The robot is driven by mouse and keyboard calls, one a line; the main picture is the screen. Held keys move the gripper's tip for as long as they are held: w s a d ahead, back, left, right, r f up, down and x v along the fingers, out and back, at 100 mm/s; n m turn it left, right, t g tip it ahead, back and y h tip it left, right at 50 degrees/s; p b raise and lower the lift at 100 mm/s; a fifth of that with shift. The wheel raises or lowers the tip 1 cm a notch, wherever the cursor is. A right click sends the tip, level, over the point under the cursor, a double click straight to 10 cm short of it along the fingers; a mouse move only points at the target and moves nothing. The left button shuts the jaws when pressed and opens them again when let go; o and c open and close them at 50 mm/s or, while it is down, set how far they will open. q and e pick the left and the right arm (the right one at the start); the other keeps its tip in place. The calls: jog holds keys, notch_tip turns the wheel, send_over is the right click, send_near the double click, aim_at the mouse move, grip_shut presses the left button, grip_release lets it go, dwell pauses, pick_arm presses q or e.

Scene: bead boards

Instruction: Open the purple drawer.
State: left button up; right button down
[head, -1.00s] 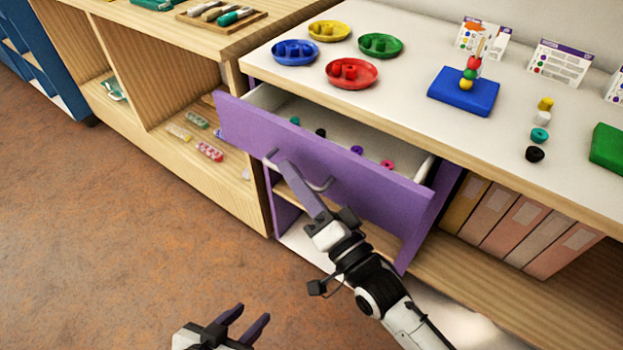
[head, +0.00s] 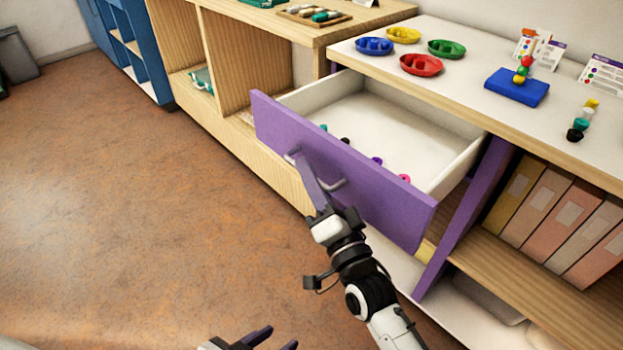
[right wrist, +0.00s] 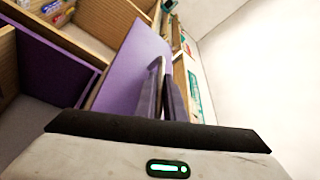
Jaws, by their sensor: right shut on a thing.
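The purple drawer (head: 350,180) stands well out from the white-topped cabinet, and its pale inside shows, with several small beads near its front. My right gripper (head: 308,178) is shut on the drawer's grey handle (head: 333,184). In the right wrist view the fingers (right wrist: 166,95) close on the handle (right wrist: 155,78) in front of the purple front panel (right wrist: 130,65). My left gripper (head: 272,340) is low at the bottom edge of the head view, apart from the drawer; its two fingers stand apart, empty.
On the cabinet top (head: 460,65) are coloured dishes such as the red dish (head: 421,64), and a blue board (head: 516,87) with stacked beads. Folders (head: 545,205) fill the shelf below right. The brown floor (head: 130,220) to the left is clear.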

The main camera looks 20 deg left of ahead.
jog(key=c, duration=1.8)
grip_release()
jog(key=shift+w, duration=0.1)
jog(key=shift+c, duration=0.2)
jog(key=p+v, duration=0.1)
jog(key=v, duration=0.9)
jog(key=shift+d, duration=0.15)
